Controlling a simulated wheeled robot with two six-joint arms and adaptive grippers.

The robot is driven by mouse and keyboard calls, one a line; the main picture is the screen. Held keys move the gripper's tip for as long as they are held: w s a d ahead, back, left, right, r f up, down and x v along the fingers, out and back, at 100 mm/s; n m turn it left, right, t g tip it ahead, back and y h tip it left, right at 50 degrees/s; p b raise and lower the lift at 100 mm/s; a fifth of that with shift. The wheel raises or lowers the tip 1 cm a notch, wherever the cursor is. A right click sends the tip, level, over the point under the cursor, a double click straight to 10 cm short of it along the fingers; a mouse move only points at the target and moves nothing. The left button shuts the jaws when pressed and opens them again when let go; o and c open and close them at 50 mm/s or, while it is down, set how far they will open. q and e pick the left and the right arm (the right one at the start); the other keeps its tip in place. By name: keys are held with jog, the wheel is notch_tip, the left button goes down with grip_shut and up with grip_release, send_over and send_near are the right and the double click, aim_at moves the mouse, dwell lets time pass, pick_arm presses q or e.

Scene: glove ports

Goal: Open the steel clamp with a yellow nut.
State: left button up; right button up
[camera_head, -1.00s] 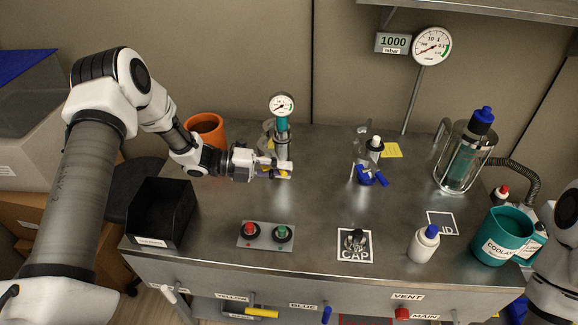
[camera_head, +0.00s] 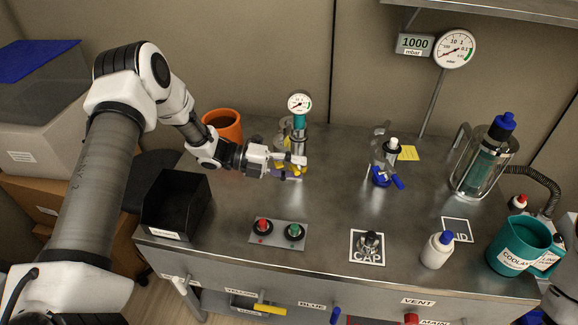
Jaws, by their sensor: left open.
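The steel clamp with a yellow nut (camera_head: 281,168) is on the vessel with the teal-necked gauge, left of the middle of the bench. Only small yellow parts show, as my gripper partly covers it. My left gripper (camera_head: 291,166) is open, with its fingers at the clamp, one above the other in the picture. I cannot tell whether the fingers touch the nut. A second clamp, with a blue nut (camera_head: 381,178), is on the clear vessel to the right.
A black bin (camera_head: 176,205) and an orange cup (camera_head: 224,125) stand near my left arm. A panel with red and green buttons (camera_head: 278,233) lies in front. A white bottle (camera_head: 437,251) and a teal jug (camera_head: 518,246) stand at the right. The bench middle is clear.

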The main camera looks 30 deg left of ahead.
pick_arm(q)
jog(key=v, duration=1.2)
